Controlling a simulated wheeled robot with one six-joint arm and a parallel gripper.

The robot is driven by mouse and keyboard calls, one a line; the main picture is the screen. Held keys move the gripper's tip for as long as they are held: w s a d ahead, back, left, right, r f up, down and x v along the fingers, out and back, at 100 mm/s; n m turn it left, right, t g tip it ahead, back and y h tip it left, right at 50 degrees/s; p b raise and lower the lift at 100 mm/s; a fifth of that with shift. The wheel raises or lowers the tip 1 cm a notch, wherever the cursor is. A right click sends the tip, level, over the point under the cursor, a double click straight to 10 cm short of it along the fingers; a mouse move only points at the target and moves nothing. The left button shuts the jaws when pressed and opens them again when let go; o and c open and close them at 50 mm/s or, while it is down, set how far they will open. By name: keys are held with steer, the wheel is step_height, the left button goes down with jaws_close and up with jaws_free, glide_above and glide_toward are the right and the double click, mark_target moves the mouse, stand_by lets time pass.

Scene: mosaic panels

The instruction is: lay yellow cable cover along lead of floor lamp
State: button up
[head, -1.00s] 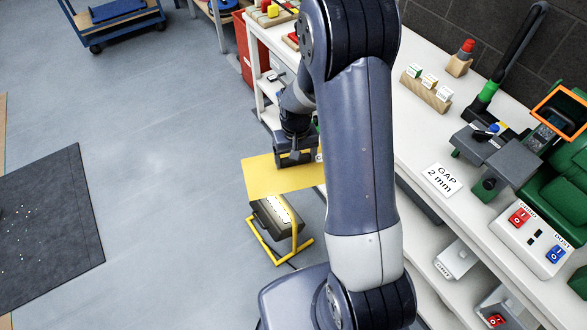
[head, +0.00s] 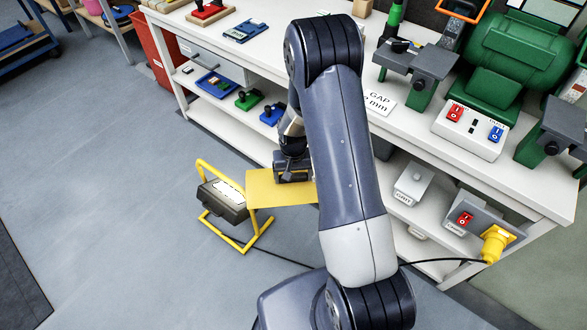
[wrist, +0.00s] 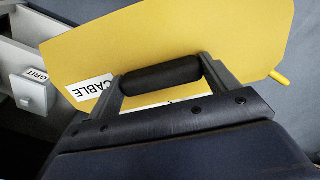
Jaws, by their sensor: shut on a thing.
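The yellow cable cover (head: 272,190) is a flat plate held above the floor beside the bench. It fills much of the wrist view (wrist: 200,40), where a white "CABLE" label (wrist: 92,88) and a dark bar across it show. My gripper (head: 293,172) is shut on the cover; my arm hides part of it in the head view. The floor lamp (head: 222,202) has a dark head on a yellow tube frame and stands left of the cover. Its thin black lead (head: 285,259) runs right over the floor and passes behind my arm. A black lead (head: 430,262) reaches a yellow plug (head: 495,243) at the bench.
The white workbench (head: 420,130) runs along the right, with a green grinder (head: 515,60) on top and a lower shelf holding a grit box (head: 412,185). A red bin (head: 158,50) stands at its far end. Grey floor at left is open, with a dark mat (head: 15,285).

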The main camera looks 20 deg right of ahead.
steer(key=s+f+m+b, duration=0.2)
steer(key=f+b, duration=1.2)
steer(key=f, duration=1.1)
steer(key=s+f+m+b, duration=0.2)
steer(key=f+b, duration=1.2)
steer(key=f, duration=1.1)
steer(key=shift+s+d+f+m, duration=0.3)
steer(key=shift+s+d, duration=0.05)
steer(key=shift+d, duration=0.05)
steer(key=shift+b, duration=0.4)
step_height(320, 180, down, 5)
steer(key=b, duration=0.4)
steer(key=shift+b, duration=0.35)
steer(key=shift+f+b, duration=0.5)
steer(key=shift+f, duration=0.5)
steer(key=shift+f, duration=0.7)
steer(key=o, duration=1.5)
steer(key=shift+s, duration=0.1)
